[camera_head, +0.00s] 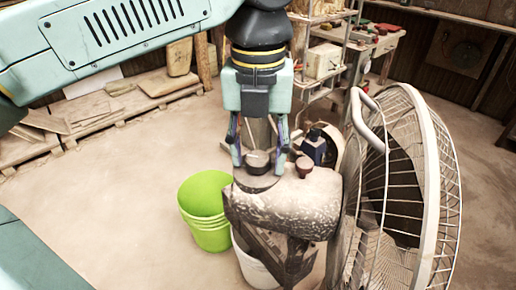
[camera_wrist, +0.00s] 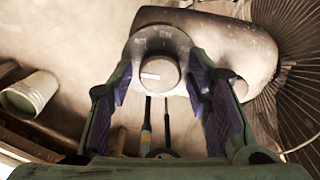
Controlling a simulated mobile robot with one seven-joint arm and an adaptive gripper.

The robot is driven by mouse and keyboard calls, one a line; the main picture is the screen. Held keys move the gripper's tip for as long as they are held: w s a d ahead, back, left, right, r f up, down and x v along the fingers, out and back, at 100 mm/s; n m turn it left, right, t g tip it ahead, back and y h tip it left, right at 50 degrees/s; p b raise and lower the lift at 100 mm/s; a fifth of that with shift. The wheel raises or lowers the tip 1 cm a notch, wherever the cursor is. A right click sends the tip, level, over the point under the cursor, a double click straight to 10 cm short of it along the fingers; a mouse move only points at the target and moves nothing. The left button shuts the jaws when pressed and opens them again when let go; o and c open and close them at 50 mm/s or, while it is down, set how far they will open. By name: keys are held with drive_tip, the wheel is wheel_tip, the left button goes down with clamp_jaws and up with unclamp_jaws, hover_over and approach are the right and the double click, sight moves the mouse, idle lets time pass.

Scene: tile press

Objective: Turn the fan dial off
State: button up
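The fan dial (camera_head: 258,160) is a dark round knob on top of the fan's dusty motor housing (camera_head: 310,205). In the wrist view the dial (camera_wrist: 158,75) is a grey disc with a short white mark on its left half, set on a round plate. My gripper (camera_head: 259,157) points down over it, with one finger on each side. In the wrist view my gripper (camera_wrist: 161,82) is open, with gaps between both finger pads and the dial. I cannot see exactly how low the fingertips are relative to the dial.
A small red-brown knob (camera_head: 304,166) stands on the housing just right of my gripper. The fan's wire cage (camera_head: 428,180) with its curved handle rises at the right. A green bucket (camera_head: 207,205) and a white bucket (camera_head: 255,268) stand below. Open floor lies to the left.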

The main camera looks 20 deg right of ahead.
sight(258, 157)
drive_tip(key=shift+o, duration=0.6)
wheel_tip(258, 157, up, 8)
drive_tip(key=shift+f, duration=0.2)
idle(0.3)
